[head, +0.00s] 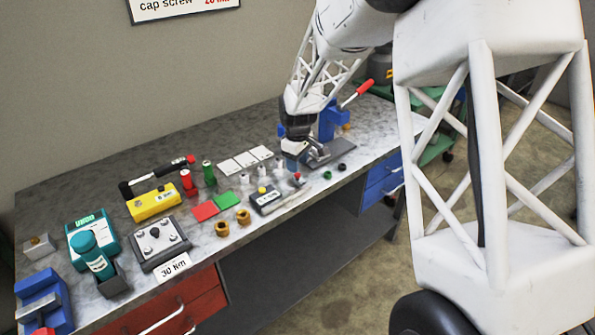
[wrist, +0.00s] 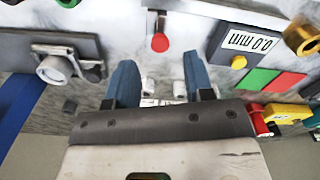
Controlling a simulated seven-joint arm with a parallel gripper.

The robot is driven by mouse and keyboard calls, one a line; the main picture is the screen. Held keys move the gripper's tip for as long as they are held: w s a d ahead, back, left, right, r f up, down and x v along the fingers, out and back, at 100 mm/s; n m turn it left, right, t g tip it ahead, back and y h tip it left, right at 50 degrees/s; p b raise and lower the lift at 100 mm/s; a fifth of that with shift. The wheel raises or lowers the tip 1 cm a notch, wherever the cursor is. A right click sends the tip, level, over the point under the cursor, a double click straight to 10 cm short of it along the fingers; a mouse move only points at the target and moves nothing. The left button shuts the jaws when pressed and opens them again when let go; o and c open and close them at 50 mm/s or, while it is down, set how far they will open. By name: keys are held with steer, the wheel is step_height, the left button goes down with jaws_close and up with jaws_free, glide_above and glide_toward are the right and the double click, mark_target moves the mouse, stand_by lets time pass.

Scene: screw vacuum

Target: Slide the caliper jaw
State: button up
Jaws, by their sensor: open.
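The caliper (head: 266,200) lies on the bench as a dark grey body with a yellow button, right of the red and green pads. In the wrist view its display (wrist: 250,42) reads 0.0 mm. A red knob (head: 297,176) stands beside the display body; it also shows in the wrist view (wrist: 160,42), beyond the fingertips. I cannot tell clearly how it joins the caliper jaw. My gripper (head: 293,152) is above the bench near a grey plate. Its two blue fingers (wrist: 161,75) are apart, with nothing held between them.
A grey plate (head: 328,154) and a blue vise (head: 331,122) with a red handle are close to my gripper. Small white pieces (head: 262,178) stand near the caliper. Brass nuts (head: 222,229), a yellow box (head: 153,203) and a teal tool (head: 92,248) are farther left.

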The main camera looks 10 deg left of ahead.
mark_target(297, 179)
steer(key=shift+f, duration=1.85)
steer(key=shift+c, duration=0.5)
jaws_close()
